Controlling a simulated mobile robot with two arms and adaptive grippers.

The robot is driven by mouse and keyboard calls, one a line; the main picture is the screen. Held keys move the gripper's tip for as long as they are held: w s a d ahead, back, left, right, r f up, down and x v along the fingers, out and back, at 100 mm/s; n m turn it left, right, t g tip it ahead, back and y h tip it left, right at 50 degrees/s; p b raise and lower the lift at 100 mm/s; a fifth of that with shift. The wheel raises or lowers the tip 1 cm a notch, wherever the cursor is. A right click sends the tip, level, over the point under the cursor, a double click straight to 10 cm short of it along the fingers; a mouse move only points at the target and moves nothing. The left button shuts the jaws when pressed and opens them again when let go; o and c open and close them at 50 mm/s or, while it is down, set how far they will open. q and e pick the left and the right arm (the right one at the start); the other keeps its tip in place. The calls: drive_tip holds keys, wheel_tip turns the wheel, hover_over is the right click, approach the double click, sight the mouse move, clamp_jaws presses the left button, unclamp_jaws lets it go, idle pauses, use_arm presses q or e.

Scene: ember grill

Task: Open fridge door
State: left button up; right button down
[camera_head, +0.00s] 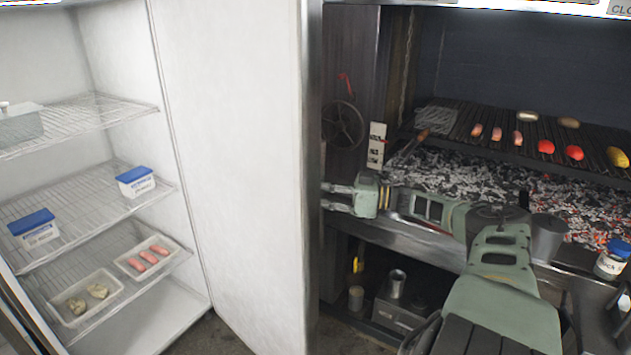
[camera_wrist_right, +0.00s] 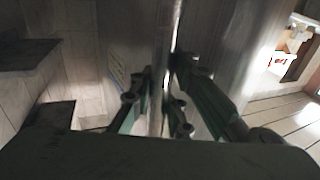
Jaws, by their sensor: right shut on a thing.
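The fridge door (camera_head: 235,150) stands open, its white inner face showing in the head view. The open fridge interior (camera_head: 110,35) is visible to its left. My right gripper (camera_head: 328,197) reaches from the right to the door's free edge, its fingertips partly hidden behind it. In the right wrist view, a vertical metal handle bar (camera_wrist_right: 156,108) runs between the fingers, and the gripper is shut on it. The handle is hidden in the head view. My left gripper is not in view.
Fridge shelves (camera_head: 120,110) hold blue-lidded boxes (camera_head: 135,182) and trays of food (camera_head: 148,257). Right of the door, a charcoal grill (camera_head: 480,185) carries sausages and vegetables on its grate. My right arm passes close over the grill's front ledge (camera_head: 410,238).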

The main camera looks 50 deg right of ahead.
drive_tip(key=shift+s+f, duration=0.15)
drive_tip(key=shift+f, duration=0.3)
drive_tip(key=c, duration=2)
unclamp_jaws()
drive_tip(key=shift+s, duration=0.15)
drive_tip(key=shift+c, duration=0.2)
drive_tip(key=o, duration=0.4)
drive_tip(key=shift+s+d+r, duration=0.25)
drive_tip(key=shift+s, duration=0.15)
drive_tip(key=shift+w+a+r, duration=0.1)
drive_tip(key=shift+w+a, duration=0.05)
drive_tip(key=shift+w, duration=0.25)
drive_tip(key=v, duration=1.2)
drive_tip(key=shift+s, duration=0.1)
